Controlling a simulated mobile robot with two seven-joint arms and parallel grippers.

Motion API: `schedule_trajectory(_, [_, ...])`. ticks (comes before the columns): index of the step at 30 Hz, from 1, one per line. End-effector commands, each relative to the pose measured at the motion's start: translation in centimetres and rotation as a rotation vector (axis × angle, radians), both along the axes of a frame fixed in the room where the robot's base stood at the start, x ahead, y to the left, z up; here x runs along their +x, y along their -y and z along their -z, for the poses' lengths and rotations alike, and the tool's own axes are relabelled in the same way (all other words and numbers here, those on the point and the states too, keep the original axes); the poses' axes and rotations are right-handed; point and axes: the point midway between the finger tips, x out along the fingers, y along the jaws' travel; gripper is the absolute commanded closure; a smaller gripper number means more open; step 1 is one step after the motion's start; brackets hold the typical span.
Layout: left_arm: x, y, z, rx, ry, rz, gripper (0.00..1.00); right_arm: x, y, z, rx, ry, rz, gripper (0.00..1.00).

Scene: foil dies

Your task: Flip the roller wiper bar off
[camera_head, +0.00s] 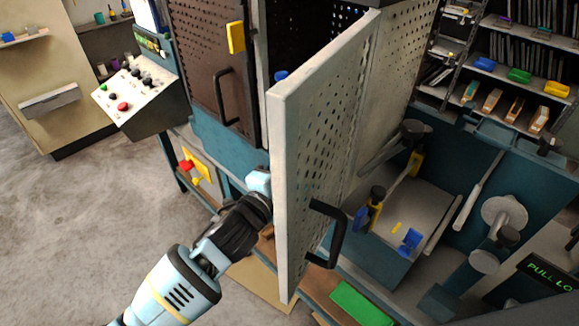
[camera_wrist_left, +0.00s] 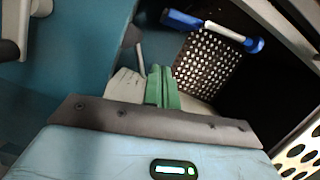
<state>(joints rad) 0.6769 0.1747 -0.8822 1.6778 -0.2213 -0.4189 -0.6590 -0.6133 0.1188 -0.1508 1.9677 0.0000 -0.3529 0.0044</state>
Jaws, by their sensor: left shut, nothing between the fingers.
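A bar with a blue grip, a white shaft and a blue end (camera_wrist_left: 228,33) lies across the top of the left wrist view, in front of a perforated panel. It may be the roller wiper bar, but I cannot be sure. A small blue part (camera_head: 281,75) shows in the dark opening behind the door in the head view. My left gripper (camera_wrist_left: 160,78) is shut and empty, its green fingers together below the bar and apart from it in the picture. In the head view its tips are partly hidden by the open door's edge. My right gripper is in neither view.
A perforated guard door (camera_head: 322,140) with a black handle stands open, right beside my left arm. A control console (camera_head: 135,95) with a red button is at the left. A bench with clamps (camera_head: 400,225) is at the right. The grey floor (camera_head: 70,230) at left is clear.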

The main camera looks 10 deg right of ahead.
Motion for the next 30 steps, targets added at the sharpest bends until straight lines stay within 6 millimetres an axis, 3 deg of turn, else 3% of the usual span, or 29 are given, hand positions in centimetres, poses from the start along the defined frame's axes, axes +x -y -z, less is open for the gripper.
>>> schedule_trajectory(1, [-0.2,-0.2,0.5,-0.012,-0.017,-0.004,1.00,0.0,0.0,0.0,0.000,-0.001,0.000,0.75])
schedule_trajectory(4, [-1.0,-1.0,2.2,-0.064,-0.086,-0.025,1.00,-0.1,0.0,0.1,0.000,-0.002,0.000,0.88])
schedule_trajectory(7, [-2.5,-2.5,5.2,-0.160,-0.207,-0.068,1.00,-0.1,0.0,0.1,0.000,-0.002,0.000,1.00])
schedule_trajectory(14, [-8.2,-8.1,13.7,-0.430,-0.540,-0.241,1.00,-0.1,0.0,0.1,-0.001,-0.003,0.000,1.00])
schedule_trajectory(20, [-15.1,-14.0,20.6,-0.637,-0.790,-0.444,1.00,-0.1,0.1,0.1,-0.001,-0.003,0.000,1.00])
schedule_trajectory(24, [-21.1,-18.5,24.7,-0.760,-0.935,-0.607,1.00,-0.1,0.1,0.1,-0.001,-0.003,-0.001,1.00])
schedule_trajectory(30, [-29.1,-23.9,28.2,-0.879,-1.068,-0.816,1.00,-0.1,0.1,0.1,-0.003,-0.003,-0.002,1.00])
